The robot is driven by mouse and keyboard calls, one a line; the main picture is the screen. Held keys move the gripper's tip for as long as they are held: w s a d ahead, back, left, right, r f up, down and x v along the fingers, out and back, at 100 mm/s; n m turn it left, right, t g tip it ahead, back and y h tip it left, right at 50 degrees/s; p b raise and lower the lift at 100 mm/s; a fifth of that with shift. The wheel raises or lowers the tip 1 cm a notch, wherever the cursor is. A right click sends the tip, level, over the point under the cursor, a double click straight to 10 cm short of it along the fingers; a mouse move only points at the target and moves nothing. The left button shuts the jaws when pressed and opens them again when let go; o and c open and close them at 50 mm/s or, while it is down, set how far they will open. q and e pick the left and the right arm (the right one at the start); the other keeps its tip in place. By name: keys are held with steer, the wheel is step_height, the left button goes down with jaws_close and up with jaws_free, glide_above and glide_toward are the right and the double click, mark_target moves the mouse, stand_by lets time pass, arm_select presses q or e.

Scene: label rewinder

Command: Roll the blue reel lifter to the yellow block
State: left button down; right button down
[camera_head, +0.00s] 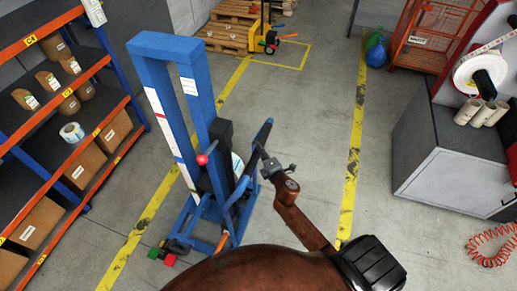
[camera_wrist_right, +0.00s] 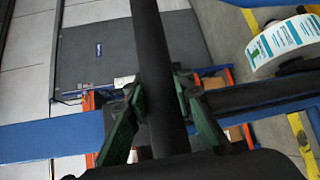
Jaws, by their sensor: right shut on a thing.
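The blue reel lifter (camera_head: 200,90) stands upright on the grey floor, left of centre in the head view. It has a tall blue frame, a red knob and a blue base. My right gripper (camera_head: 267,165) is at its handle (camera_head: 262,132), on the lifter's right side. In the right wrist view, the green fingers (camera_wrist_right: 158,115) are shut on a dark round bar (camera_wrist_right: 150,45) of the handle. A blue frame part (camera_wrist_right: 50,140) crosses behind. I cannot make out a yellow block in either view. My left gripper is not in view.
A shelf rack (camera_head: 110,65) with boxes and rolls stands at the left. Yellow floor lines (camera_head: 352,150) run on both sides. A yellow pallet truck (camera_head: 268,35) and pallets are at the back. A grey cabinet (camera_head: 440,165) stands at the right. The middle floor is clear.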

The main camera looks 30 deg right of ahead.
steer(key=shift+w+a+r, duration=0.15)
steer(key=shift+w+a, duration=0.8)
steer(key=shift+a, duration=0.05)
steer(key=c, duration=2)
jaws_free()
steer(key=shift+c, duration=0.2)
steer(key=o, duration=0.3)
steer(key=shift+w, duration=0.1)
steer(key=shift+o, duration=0.4)
steer(key=shift+s+d, duration=0.2)
steer(key=shift+d, duration=0.05)
